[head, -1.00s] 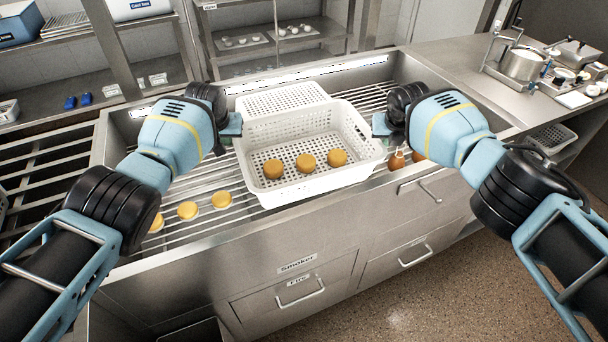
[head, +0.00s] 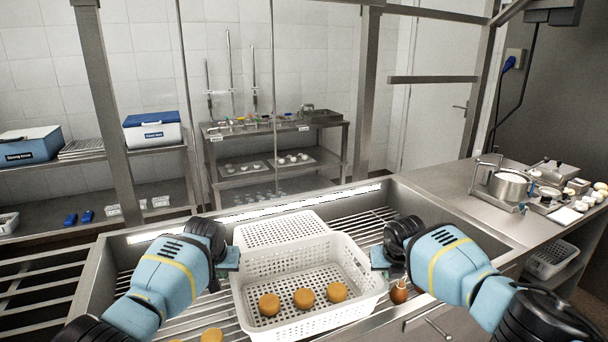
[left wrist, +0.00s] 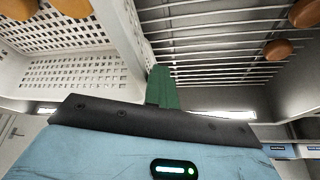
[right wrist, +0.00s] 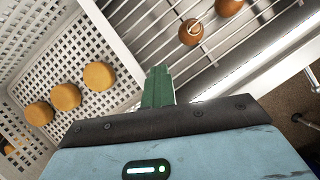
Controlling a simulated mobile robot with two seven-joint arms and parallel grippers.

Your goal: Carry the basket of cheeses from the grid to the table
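The white perforated basket (head: 352,274) sits in the metal sink-like unit over the bar grid (head: 375,222). It holds three round orange cheeses (head: 303,298). My left gripper (head: 229,258) is at the basket's left wall, and my right gripper (head: 379,258) is at its right wall. In the left wrist view, the green fingertips (left wrist: 162,88) look closed together beside the basket wall (left wrist: 118,40). In the right wrist view, the green fingertips (right wrist: 157,88) also look closed together beside the wall (right wrist: 112,40). Exact contact with the walls is hard to see.
Another white perforated piece (head: 280,229) lies directly behind the basket. Loose orange cheeses (head: 211,335) lie on the grid at left. A steel counter (head: 435,190) at right has clear space before a pot (head: 508,185).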

